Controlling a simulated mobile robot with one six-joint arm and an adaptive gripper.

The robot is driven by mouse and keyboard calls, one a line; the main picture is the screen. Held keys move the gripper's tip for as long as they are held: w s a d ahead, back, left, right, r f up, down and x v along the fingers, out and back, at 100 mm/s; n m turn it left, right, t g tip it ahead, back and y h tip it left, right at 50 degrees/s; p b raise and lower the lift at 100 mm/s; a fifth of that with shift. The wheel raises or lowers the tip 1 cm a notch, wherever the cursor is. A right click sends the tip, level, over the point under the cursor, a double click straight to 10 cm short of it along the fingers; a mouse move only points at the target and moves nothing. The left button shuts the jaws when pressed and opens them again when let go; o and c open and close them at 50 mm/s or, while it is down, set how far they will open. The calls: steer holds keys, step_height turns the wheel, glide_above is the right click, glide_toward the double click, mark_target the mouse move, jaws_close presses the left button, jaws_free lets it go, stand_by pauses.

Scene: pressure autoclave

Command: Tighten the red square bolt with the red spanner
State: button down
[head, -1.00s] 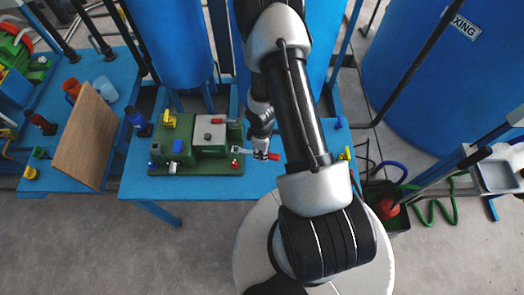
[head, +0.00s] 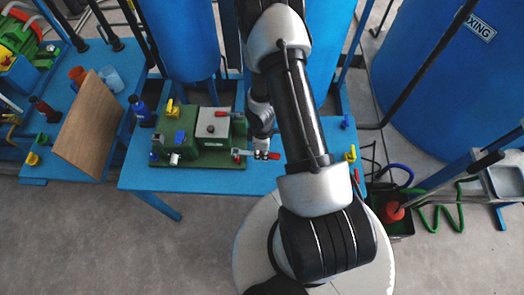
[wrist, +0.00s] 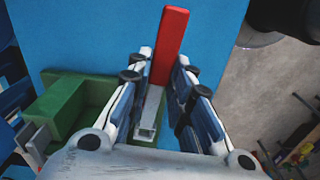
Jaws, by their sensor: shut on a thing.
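The red spanner has a red handle (wrist: 170,45) and a grey shank (wrist: 149,112). My gripper (wrist: 165,60) is shut on it, with one finger on each side near where red meets grey. In the head view, my gripper (head: 261,148) is at the right side of the green machine base, and the spanner's red end (head: 274,156) sticks out to its right. The spanner's grey end (head: 243,152) points left, towards the red square bolt (head: 235,158) at the base's edge. Whether the spanner seats on the bolt is too small to tell; the bolt is not visible in the wrist view.
The green machine (head: 190,160) with a grey-topped box (head: 212,122) stands on the blue table (head: 140,180). Yellow, blue and white fittings sit on its left. Blue tanks (head: 425,75) rise behind.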

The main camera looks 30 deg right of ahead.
steer(key=shift+f+b, duration=1.6)
steer(key=shift+f, duration=0.3)
steer(key=shift+f+b, duration=1.2)
steer(key=c, duration=1.4)
jaws_free()
steer(key=shift+o, duration=0.2)
steer(key=shift+r, duration=0.1)
